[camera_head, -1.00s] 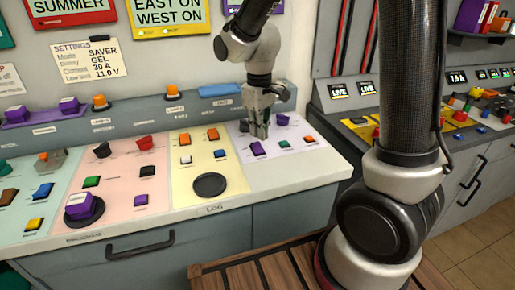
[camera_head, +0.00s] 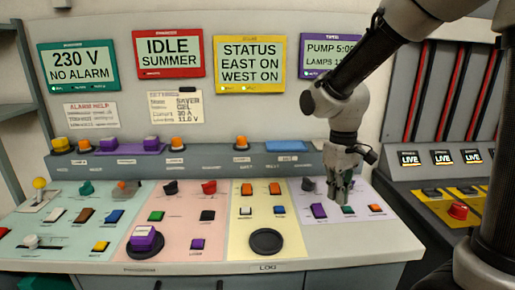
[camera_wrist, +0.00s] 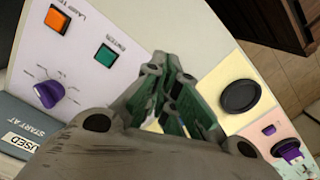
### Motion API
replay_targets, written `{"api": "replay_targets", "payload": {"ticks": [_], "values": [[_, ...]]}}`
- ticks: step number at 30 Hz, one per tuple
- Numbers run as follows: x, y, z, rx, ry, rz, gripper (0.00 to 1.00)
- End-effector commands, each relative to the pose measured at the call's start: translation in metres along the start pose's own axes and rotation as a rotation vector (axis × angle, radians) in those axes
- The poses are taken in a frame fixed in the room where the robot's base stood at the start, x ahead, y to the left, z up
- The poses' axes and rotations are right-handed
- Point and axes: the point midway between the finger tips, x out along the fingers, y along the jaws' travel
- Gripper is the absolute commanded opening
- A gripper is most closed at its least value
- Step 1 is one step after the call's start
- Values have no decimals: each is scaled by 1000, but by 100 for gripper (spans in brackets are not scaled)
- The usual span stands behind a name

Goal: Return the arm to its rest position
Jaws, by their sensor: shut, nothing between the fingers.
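My gripper (camera_head: 340,200) points down over the lilac panel (camera_head: 376,232) at the console's right end. It is shut and holds nothing. In the head view its tips are just above and between a purple button (camera_head: 319,210) and a green button (camera_head: 348,210); I cannot tell whether they touch the panel. In the wrist view the closed fingers (camera_wrist: 172,70) are in the middle, with the green button (camera_wrist: 106,55), an orange button (camera_wrist: 57,18) and a purple knob (camera_wrist: 48,93) to the left. My arm reaches in from the upper right.
A black round pad (camera_head: 267,242) lies on the yellow panel. A purple block (camera_head: 145,238) sits on another pad on the pink panel. A blue item (camera_head: 286,146) lies on the raised back ledge. A grey console with a red button (camera_head: 458,211) stands at right.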

Motion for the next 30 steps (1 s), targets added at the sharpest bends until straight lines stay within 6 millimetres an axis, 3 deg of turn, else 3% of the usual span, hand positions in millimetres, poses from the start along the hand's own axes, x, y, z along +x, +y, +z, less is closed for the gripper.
{"api": "replay_targets", "payload": {"ticks": [9, 15, 21, 30], "values": [[-59, 33, 120, 242, 185, 9, 0], [-82, 45, 174, 365, 347, 41, 0], [-99, 52, 191, 426, 441, 68, 0], [-99, 52, 192, 430, 445, 69, 0]]}}
